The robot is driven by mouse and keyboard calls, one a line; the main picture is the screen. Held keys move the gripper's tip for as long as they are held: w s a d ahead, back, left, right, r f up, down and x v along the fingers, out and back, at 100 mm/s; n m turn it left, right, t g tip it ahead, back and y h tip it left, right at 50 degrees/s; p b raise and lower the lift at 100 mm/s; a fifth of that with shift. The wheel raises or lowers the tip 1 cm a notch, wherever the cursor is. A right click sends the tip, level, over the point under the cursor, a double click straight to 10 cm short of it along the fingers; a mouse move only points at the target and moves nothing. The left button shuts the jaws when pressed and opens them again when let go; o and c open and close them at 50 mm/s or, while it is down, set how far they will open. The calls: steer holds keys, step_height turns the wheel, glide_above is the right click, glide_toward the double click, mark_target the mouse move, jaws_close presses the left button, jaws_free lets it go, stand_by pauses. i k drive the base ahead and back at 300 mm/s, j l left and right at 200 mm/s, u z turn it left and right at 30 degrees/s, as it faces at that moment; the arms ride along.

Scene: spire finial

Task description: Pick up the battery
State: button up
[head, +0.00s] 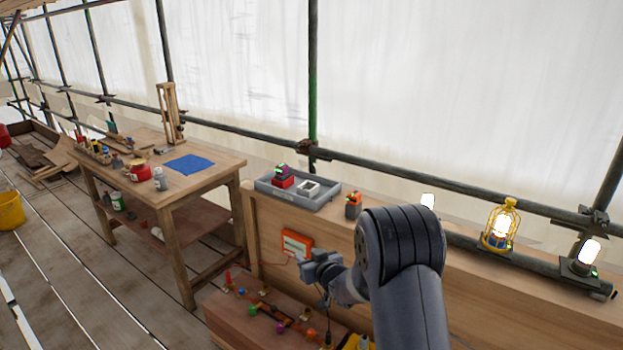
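A small orange block with a dark, green-marked top (353,206) stands on the wooden ledge, just right of the grey tray; it looks like a battery. In the grey tray (262,189) sits a red block with a dark top (283,178), which could also be a battery. I cannot tell for sure which one is the battery. My gripper (308,268) is below the ledge top, in front of its face and lower left of the orange block, touching neither block. Its fingers are too small and turned to read.
A white square item (309,188) shares the tray. An orange-framed panel (296,245) is on the ledge's face, behind my gripper. A wooden box with coloured knobs (238,318) lies below. A yellow caged lamp (500,226) stands right. A cluttered workbench (217,172) is left.

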mark_target(282, 174)
steer(key=i+j+z, duration=0.2)
steer(key=z, duration=0.3)
steer(key=i+j+z, duration=0.1)
steer(key=j+z, duration=1)
steer(key=j, duration=0.45)
steer(key=j+z, duration=0.15)
steer(key=j, duration=0.5)
steer(key=k+j+z, duration=0.15)
steer(key=j, duration=0.45)
steer(key=j+z, duration=0.15)
steer(key=j, duration=0.45)
steer(key=k+j, duration=0.1)
steer(key=j, duration=0.4)
steer(key=k+j, duration=0.1)
steer(key=j, duration=0.4)
steer(key=k+j, duration=0.1)
steer(key=j, duration=0.85)
steer(key=k, duration=0.1)
